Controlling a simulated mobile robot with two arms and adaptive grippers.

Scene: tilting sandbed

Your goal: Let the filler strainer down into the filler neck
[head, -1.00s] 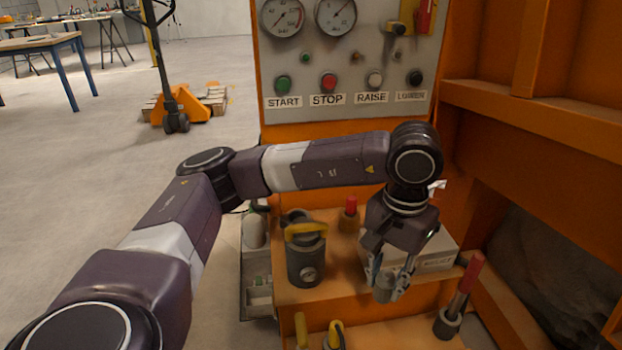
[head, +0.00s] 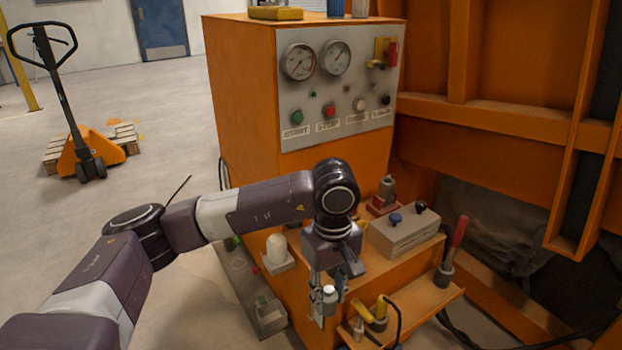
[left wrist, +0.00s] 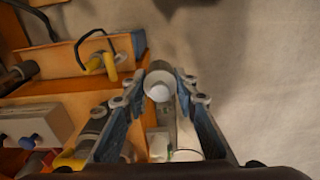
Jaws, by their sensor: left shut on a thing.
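My left gripper (head: 328,298) is shut on a small grey cylinder, which I take for the filler strainer (head: 330,293). It hangs in the air in front of the orange cabinet's lower ledge. In the left wrist view the strainer's pale round end (left wrist: 159,88) shows between the fingertips of my left gripper (left wrist: 161,82). A dark cylinder beside a yellow part, probably the filler neck (left wrist: 97,121), lies left of the fingers there, apart from the strainer. In the head view my wrist hides most of it. My right gripper is not in view.
A grey box with blue and black knobs (head: 405,234) sits right of my wrist. A red-handled lever (head: 457,236) stands further right. Yellow-handled items (head: 380,308) stand on the lower shelf. A white dome (head: 277,248) is left. The gauge panel (head: 340,85) is behind.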

